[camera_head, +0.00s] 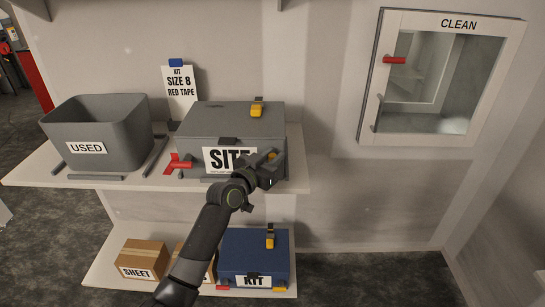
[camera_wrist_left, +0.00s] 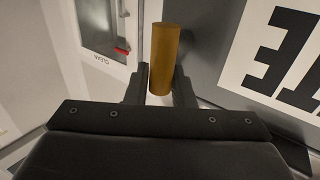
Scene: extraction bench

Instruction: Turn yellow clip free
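The grey SITE box (camera_head: 205,123) stands on the upper shelf with its lid down. A yellow clip (camera_head: 257,106) with a dark base is on its lid. Another yellow clip (camera_head: 271,156) is at the right of its front face, partly hidden by my left gripper (camera_head: 268,169). In the left wrist view this clip is a yellow-brown cylinder (camera_wrist_left: 165,58), slightly tilted, between the fingers of my left gripper (camera_wrist_left: 161,80). The fingers appear to touch it on both sides. My right gripper is not in view.
Left of the box are a red piece (camera_head: 179,163), grey strips and the USED bin (camera_head: 95,130). A SIZE 8 RED TAPE card (camera_head: 180,90) stands behind. Below are a blue KIT box (camera_head: 245,248) and a SHEET carton (camera_head: 142,256). The CLEAN cabinet (camera_head: 480,70) is shut.

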